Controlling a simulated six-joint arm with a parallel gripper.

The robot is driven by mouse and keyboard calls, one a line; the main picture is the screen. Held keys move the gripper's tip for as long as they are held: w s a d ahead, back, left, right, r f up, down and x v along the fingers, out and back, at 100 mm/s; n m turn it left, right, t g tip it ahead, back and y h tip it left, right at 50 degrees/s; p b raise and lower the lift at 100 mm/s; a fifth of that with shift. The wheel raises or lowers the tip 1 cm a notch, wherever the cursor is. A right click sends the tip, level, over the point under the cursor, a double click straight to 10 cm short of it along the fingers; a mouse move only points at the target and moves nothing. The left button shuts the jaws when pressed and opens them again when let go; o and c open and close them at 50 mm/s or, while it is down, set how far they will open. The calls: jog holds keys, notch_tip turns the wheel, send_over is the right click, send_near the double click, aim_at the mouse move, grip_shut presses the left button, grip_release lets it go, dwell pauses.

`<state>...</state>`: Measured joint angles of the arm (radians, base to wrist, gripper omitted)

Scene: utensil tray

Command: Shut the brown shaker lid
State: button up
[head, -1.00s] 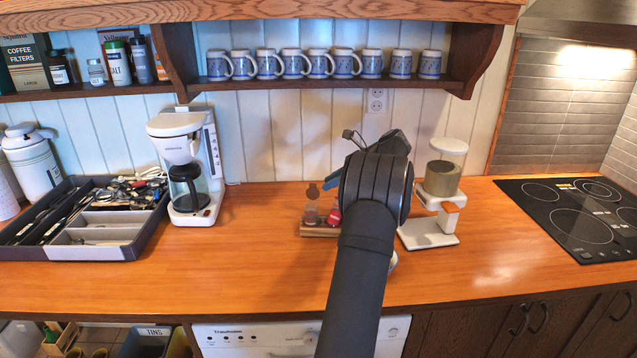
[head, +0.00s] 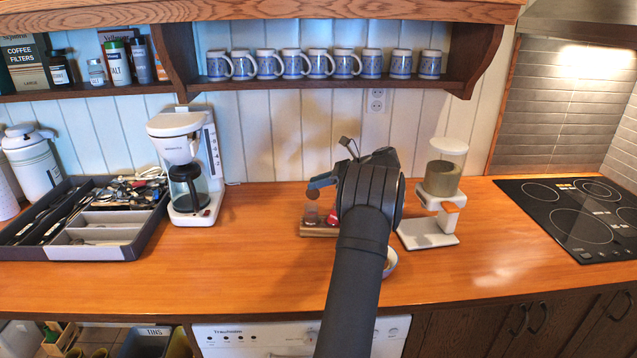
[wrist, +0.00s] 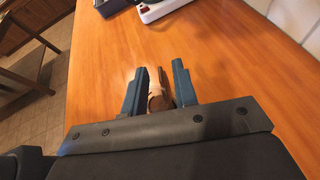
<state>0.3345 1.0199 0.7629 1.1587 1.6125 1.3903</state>
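A small clear shaker (head: 311,214) stands in a wooden rack in the head view. Its round brown lid (head: 312,194) stands raised above it, open. A red-topped shaker (head: 332,218) is beside it, partly hidden by my arm. My gripper (head: 318,181) is at the brown lid's height, its visible finger just above or beside the lid; contact is unclear. In the wrist view my gripper (wrist: 160,76) has its two blue fingers apart.
The wooden rack (head: 312,231) sits on the counter. A white grinder (head: 428,232) stands to its right, and a coffee maker (head: 190,165) to its left. A bowl (head: 391,260) is partly hidden behind my arm. The counter between coffee maker and rack is clear.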

grip_shut()
